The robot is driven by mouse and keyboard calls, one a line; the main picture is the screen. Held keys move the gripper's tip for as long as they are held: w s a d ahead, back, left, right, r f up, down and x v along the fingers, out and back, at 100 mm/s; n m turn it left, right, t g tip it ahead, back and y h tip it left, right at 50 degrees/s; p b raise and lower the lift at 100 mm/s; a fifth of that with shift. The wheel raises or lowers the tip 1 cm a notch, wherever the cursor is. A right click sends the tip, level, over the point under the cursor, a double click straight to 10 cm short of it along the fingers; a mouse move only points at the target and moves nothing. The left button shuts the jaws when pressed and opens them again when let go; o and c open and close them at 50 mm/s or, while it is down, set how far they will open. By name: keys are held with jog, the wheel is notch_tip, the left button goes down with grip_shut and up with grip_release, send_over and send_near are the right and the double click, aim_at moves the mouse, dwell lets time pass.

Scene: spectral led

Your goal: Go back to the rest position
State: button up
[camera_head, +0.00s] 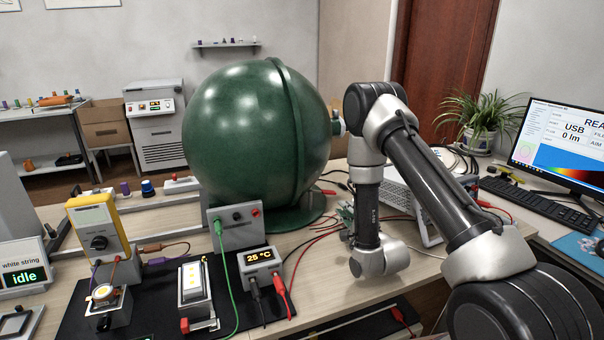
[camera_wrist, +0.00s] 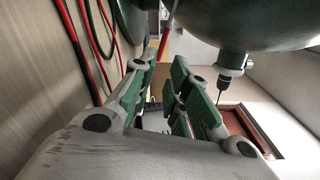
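My gripper (camera_head: 346,214) is beside the large green sphere (camera_head: 250,130), to its right, and partly hidden behind my wrist link. In the wrist view my gripper (camera_wrist: 162,75) shows two fingers with green pads standing apart, with nothing between them. The green sphere also shows at the top of the wrist view (camera_wrist: 200,20), with a small dark-tipped fitting (camera_wrist: 228,72) on its side. My arm reaches in from the lower right over the table and bends down at the wrist.
A white-grey device (camera_head: 412,195) stands close behind my forearm. Red and black cables (camera_head: 318,238) lie on the table (camera_head: 325,275) near my gripper. A temperature box (camera_head: 261,262) reads 25 °C. A monitor (camera_head: 565,145) and keyboard (camera_head: 535,203) are at right, a plant (camera_head: 480,120) behind.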

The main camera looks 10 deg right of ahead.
jog(key=w+d+r+n+g+h, duration=0.1)
jog(key=w+r+n, duration=0.1)
jog(key=r, duration=0.3)
jog(key=w+d+r+n+g, duration=0.1)
jog(key=r+n+g, duration=0.1)
jog(key=r, duration=0.3)
jog(key=s+d+r+n+g+h, duration=0.2)
jog(key=s+d+r+n+g, duration=0.15)
jog(key=s+r+n, duration=0.55)
jog(key=s+d+r+n+g, duration=0.1)
jog(key=s+r+n+g, duration=0.1)
jog(key=s, duration=0.8)
jog(key=s+d+r+n+g, duration=0.1)
jog(key=s+r, duration=0.3)
jog(key=s, duration=0.7)
jog(key=s+d+r+n+g, duration=0.2)
jog(key=s+r+g, duration=0.1)
jog(key=s, duration=0.8)
jog(key=shift+d+r+n+g+h, duration=0.2)
jog(key=shift+r+n+g+h, duration=0.15)
jog(key=shift+r+h, duration=0.1)
